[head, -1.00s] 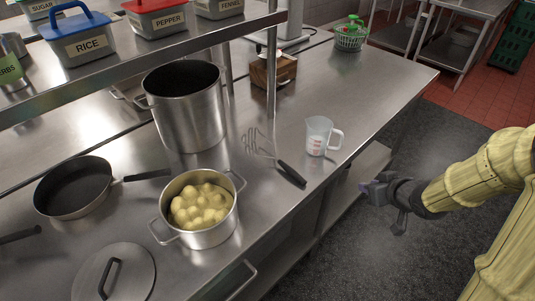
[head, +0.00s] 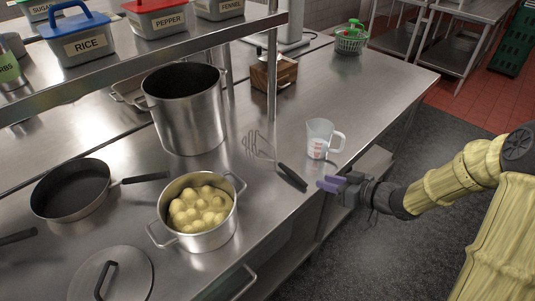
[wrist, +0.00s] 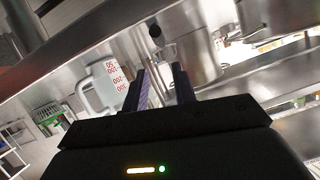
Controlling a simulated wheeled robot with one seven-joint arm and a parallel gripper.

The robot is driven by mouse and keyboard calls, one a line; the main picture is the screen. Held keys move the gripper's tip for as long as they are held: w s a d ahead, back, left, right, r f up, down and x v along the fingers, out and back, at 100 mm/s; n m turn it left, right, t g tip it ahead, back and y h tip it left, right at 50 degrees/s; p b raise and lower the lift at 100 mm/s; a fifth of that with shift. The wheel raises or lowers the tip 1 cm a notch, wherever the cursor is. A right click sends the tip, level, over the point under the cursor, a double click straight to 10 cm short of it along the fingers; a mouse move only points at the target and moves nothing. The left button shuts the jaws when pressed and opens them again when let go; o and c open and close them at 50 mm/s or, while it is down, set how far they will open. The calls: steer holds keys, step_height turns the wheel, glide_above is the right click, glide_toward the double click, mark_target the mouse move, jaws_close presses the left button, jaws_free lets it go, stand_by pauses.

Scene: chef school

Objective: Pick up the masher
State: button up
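The masher (head: 275,162) lies on the steel counter between the pot of potatoes and the measuring jug, its wire head to the back left and its black handle toward the counter's front edge. My gripper (head: 328,185) is just off the front edge, to the right of the handle's end and apart from it. In the wrist view, the two purple fingers (wrist: 163,88) stand apart with nothing between them. A dark round end (wrist: 155,31), which looks like the masher's handle, shows beyond the fingertips.
A measuring jug (head: 320,138) stands close behind and right of the handle. A pot of potatoes (head: 199,239) stands to the left, and a tall stockpot (head: 187,112) behind. A pan (head: 72,190) and a lid (head: 112,275) lie further left. The counter around the handle is clear.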

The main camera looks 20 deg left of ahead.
glide_toward(292, 171)
steer(key=x, duration=0.5)
steer(key=shift+a+f, duration=0.1)
steer(key=shift+f, duration=0.2)
steer(key=shift+w+a, duration=0.1)
steer(key=p+x, duration=0.1)
steer(key=x, duration=0.4)
steer(key=shift+a+r, duration=0.1)
jaws_close()
